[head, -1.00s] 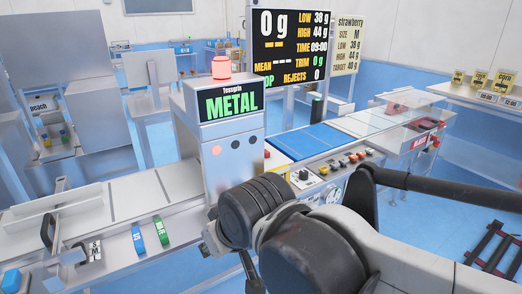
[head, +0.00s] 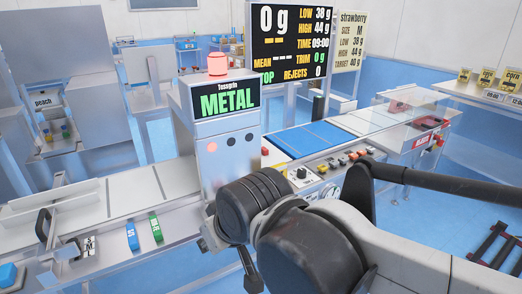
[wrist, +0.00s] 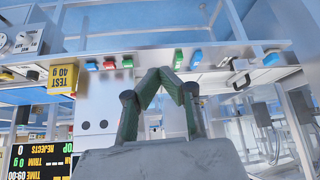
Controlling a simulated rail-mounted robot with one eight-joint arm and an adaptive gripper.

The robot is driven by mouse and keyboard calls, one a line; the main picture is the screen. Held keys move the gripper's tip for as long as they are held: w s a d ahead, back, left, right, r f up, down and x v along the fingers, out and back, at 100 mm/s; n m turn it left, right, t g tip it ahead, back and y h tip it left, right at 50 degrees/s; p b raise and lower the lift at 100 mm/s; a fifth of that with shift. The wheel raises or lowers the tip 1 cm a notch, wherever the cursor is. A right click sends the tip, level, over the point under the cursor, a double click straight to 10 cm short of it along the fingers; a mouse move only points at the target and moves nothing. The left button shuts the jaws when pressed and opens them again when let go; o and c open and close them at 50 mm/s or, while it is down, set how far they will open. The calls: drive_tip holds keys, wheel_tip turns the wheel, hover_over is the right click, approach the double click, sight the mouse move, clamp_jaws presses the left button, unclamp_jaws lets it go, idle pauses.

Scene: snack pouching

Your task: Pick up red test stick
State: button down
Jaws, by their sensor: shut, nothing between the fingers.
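In the wrist view, which appears upside down, a red test stick (wrist: 109,65) sits on the front ledge of the machine line. It lies between a blue stick (wrist: 91,66) and a green stick (wrist: 127,62). My gripper (wrist: 160,71) is shut and empty, its fingertips together. In that picture the tips are to the right of the red stick, between the two groups of sticks; the depth gap is unclear. In the head view my arm covers that part of the ledge, and I cannot make out the red stick or fingertips there.
Another blue stick (head: 132,236) and green stick (head: 155,228) sit on the ledge left of the metal detector (head: 222,125). A black handle (head: 43,225) sticks up farther left. A yellow test 40 g block (wrist: 63,78) is near the red stick in the wrist view.

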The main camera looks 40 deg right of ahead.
unclamp_jaws()
idle(0.8)
